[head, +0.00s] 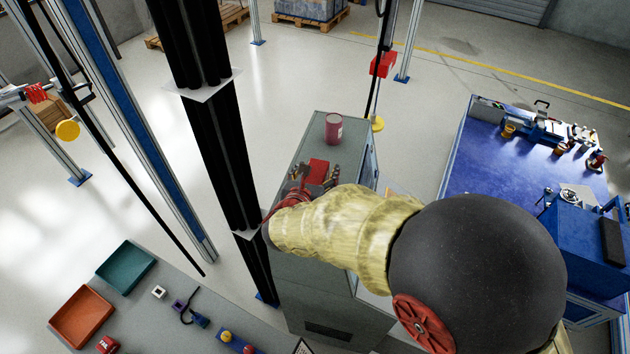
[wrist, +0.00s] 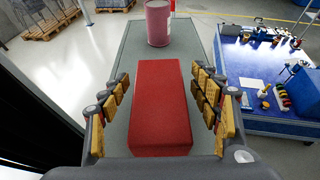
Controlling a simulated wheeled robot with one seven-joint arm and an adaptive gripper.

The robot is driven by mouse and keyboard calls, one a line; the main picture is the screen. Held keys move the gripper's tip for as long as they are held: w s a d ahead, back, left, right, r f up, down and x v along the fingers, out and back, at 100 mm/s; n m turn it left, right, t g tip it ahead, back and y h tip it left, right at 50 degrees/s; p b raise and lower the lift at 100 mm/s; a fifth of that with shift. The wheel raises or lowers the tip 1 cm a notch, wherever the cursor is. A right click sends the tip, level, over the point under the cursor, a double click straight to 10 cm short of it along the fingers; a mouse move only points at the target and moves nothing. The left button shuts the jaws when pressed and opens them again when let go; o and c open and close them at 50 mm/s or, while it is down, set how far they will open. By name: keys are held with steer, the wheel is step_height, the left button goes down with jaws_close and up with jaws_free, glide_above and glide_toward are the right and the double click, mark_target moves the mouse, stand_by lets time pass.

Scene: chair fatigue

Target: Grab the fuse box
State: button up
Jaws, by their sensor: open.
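A red box (wrist: 160,105), which I take to be the fuse box, lies on top of a grey-green cabinet (wrist: 132,47). In the head view the red box (head: 316,170) shows partly, with my arm and gripper covering its near side. My gripper (wrist: 163,98) is open, with its yellow-padded fingers on the left and right of the red box. A gap shows on both sides, and I cannot tell whether any pad touches it. In the head view my gripper (head: 314,178) is over the cabinet top.
A dark red can (head: 333,128) stands behind the box on the cabinet; it also shows in the wrist view (wrist: 158,22). A black column (head: 222,140) rises left of the cabinet. A blue workbench (head: 500,150) with tools is at the right. Green (head: 125,267) and orange (head: 81,316) trays lie front left.

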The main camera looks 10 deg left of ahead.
steer(key=x, duration=0.2)
steer(key=shift+w+f, duration=0.1)
steer(key=shift+w, duration=0.15)
steer(key=c, duration=0.3)
steer(key=c, duration=1.1)
